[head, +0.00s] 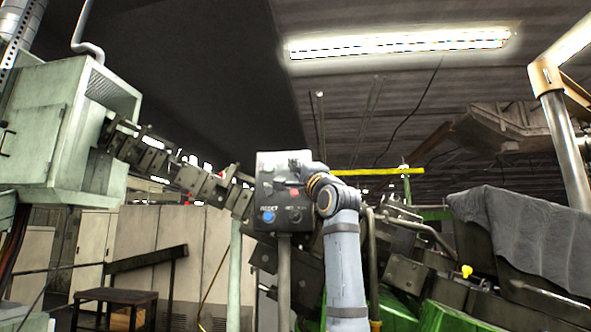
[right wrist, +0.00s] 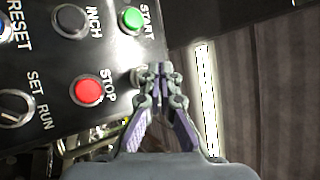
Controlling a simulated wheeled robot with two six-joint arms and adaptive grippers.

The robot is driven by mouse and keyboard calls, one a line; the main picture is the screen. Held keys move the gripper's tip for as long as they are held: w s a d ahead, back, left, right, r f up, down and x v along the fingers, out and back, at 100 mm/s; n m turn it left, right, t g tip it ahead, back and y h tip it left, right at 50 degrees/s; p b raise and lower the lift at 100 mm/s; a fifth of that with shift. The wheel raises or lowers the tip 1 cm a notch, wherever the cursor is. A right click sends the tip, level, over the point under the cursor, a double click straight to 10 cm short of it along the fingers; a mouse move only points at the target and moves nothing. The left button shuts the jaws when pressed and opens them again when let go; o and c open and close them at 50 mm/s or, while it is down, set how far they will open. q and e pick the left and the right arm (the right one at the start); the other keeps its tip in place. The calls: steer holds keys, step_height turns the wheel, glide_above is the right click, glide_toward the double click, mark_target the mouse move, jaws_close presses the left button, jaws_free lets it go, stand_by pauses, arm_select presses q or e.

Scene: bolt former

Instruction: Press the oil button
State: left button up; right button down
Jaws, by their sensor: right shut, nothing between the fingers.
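The control box (head: 268,185) stands on a post in the middle of the head view, its face with several buttons. In the right wrist view its black panel (right wrist: 55,60) shows a green START button (right wrist: 132,20), a dark INCH button (right wrist: 69,20), a red STOP button (right wrist: 87,90) and a SET/RUN switch (right wrist: 14,108). No oil label is readable. A pale round part (right wrist: 137,75) at the panel edge is partly hidden by my fingers. My right gripper (right wrist: 160,69) is shut and empty there; contact cannot be told. My left gripper is out of view.
A pale green machine housing (head: 75,130) is at the left, with a dark sloping conveyor (head: 180,170) running toward the box. A grey cloth (head: 530,230) drapes over machinery at the right. A small dark table (head: 115,296) stands lower left.

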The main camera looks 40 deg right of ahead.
steer(key=s+a+b, duration=0.1)
steer(key=s+a, duration=0.2)
steer(key=shift+a+b, duration=0.3)
steer(key=shift+b, duration=0.1)
steer(key=shift+w, duration=0.1)
stand_by(0.6)
